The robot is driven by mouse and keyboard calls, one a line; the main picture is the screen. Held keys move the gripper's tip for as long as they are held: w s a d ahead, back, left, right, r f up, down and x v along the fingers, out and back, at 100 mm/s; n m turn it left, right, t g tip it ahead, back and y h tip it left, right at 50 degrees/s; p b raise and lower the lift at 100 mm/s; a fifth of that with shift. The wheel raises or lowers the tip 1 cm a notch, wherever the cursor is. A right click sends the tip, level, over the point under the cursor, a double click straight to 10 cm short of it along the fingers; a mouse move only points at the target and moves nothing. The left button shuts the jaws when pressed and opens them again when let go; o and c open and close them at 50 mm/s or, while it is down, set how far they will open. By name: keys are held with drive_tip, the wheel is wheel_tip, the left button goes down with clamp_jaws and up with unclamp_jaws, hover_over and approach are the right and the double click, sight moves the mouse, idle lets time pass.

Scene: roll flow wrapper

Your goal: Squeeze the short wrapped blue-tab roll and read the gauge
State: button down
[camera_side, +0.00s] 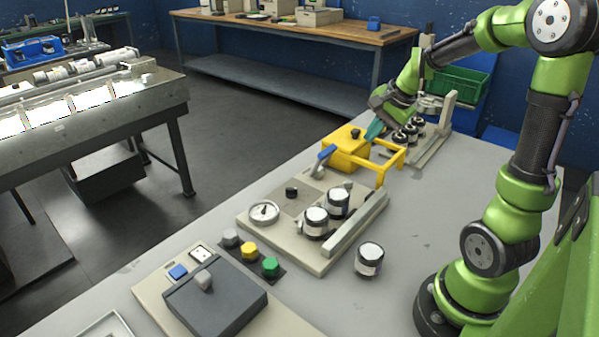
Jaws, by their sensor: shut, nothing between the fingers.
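My gripper (374,131) is shut and empty, pointing down beside the yellow block, in front of the small rolls at the back. A round white-faced gauge (263,212) lies on the beige plate; its reading is too small to make out. Another such roll (370,259) stands alone on the grey table. Several smaller rolls (401,136) stand at the back. I cannot make out a blue tab on any roll.
A yellow block with a frame (346,147) and a blue-handled lever (327,154) stand behind the beige plate (254,233). A dark lidded box (215,300) and grey, yellow and green knobs (249,250) are in front. The table's right middle (440,200) is clear.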

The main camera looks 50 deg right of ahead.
drive_tip(key=shift+w+a+r, duration=0.1)
drive_tip(key=shift+r, duration=0.1)
drive_tip(key=x, duration=1)
drive_tip(key=shift+f, duration=0.1)
drive_tip(key=w, duration=0.2)
drive_tip(key=w+r, duration=0.1)
drive_tip(key=w, duration=0.1)
drive_tip(key=shift+w, duration=0.1)
